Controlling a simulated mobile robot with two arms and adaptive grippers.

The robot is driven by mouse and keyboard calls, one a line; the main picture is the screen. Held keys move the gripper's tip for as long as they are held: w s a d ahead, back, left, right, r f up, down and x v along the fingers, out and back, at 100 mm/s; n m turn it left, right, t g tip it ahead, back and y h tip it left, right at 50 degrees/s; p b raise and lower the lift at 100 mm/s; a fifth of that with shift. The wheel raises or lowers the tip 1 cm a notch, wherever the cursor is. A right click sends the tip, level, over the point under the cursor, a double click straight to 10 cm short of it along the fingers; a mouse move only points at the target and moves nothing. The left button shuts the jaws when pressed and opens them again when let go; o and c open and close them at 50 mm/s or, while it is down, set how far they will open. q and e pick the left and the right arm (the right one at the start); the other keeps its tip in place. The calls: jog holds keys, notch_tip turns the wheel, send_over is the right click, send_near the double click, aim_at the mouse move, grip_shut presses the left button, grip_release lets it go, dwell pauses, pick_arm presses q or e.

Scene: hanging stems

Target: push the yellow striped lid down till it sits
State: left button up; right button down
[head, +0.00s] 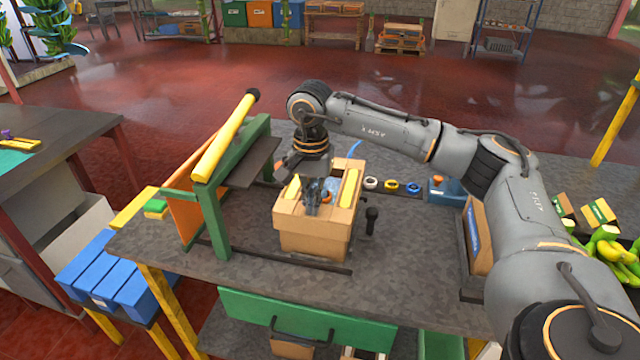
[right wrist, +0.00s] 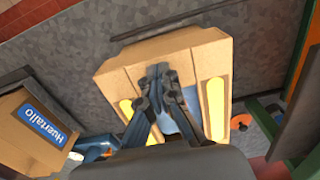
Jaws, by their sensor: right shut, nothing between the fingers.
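A cardboard box (head: 312,247) stands upright on the grey workbench. Its wider top part, the lid (head: 335,222), bears two yellow stripes, one on each side, with blue between them. In the right wrist view the lid (right wrist: 206,55) also shows, with a stripe to either side of the fingers. My right gripper (head: 313,207) is shut and empty, pointing down over the middle of the lid; its fingertips (right wrist: 158,70) are at or just above the top. I cannot tell whether they touch. The gripper hides part of the lid. My left gripper is not in view.
A green frame with a yellow roller (head: 225,135) stands left of the box. Tape rolls (head: 391,185) and a blue box with an orange knob (head: 440,190) lie to the right. A dark-handled tool (head: 371,215) is close to the box.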

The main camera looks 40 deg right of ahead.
jog(key=shift+s+f, duration=0.15)
jog(key=shift+f, duration=0.1)
dwell(0.3)
notch_tip(320, 180, up, 9)
jog(key=p, duration=0.5)
jog(key=shift+r+p, duration=0.15)
jog(key=shift+p, duration=0.25)
dwell(0.3)
